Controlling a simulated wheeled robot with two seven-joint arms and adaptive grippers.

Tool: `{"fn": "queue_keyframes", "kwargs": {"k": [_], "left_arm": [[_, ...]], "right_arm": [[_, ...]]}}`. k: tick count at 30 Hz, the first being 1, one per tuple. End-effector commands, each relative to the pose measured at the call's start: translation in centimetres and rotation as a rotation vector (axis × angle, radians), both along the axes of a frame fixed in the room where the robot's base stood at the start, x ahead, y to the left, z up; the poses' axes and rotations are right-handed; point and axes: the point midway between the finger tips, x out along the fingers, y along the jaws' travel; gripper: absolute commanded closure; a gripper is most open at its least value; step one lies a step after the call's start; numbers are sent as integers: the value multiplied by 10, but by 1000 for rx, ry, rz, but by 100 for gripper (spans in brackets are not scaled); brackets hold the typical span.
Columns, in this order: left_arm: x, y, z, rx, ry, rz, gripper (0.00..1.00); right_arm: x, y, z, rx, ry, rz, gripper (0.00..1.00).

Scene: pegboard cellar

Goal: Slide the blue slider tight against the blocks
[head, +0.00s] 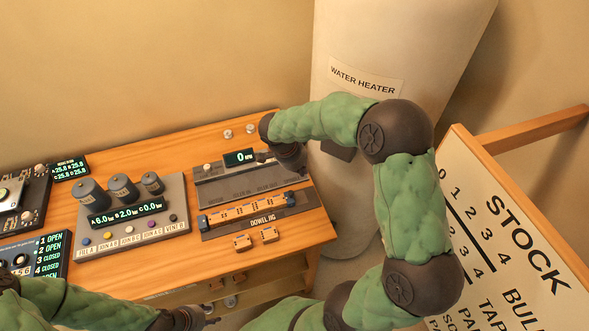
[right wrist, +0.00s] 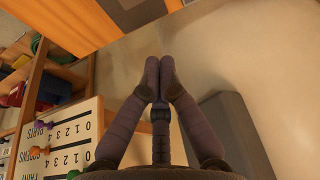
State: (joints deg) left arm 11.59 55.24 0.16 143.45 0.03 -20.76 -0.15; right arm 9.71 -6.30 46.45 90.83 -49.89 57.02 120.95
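The dowel jig (head: 262,216) lies near the right end of the wooden workbench. Light wooden blocks (head: 243,210) sit in a row along it, with small dark-blue parts among them. The blue slider is too small to pick out for certain. My left gripper (head: 209,321) is low at the bottom edge, mostly hidden.
A grey unit with an rpm display (head: 240,157) stands behind the jig. A panel with knobs and buttons (head: 124,221) stands to its left. A water heater (head: 345,50) rises behind my right arm. A stock board (head: 505,220) stands at the right.

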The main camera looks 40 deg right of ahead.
Motion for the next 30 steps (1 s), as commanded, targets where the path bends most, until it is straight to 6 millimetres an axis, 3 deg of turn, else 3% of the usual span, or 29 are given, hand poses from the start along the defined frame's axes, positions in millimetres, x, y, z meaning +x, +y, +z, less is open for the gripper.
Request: {"fn": "queue_keyframes", "kwargs": {"k": [12, 19, 30], "left_arm": [[1, 0, -9, 0, -1, 0, 60], [1, 0, -8, 0, -1, 1, 60], [1, 0, -8, 0, -1, 0, 60]], "right_arm": [[-3, -21, -71, 0, 2, 3, 100], [2, 8, -74, 0, 0, 4, 100], [2, 15, -75, 0, 0, 1, 100]]}}
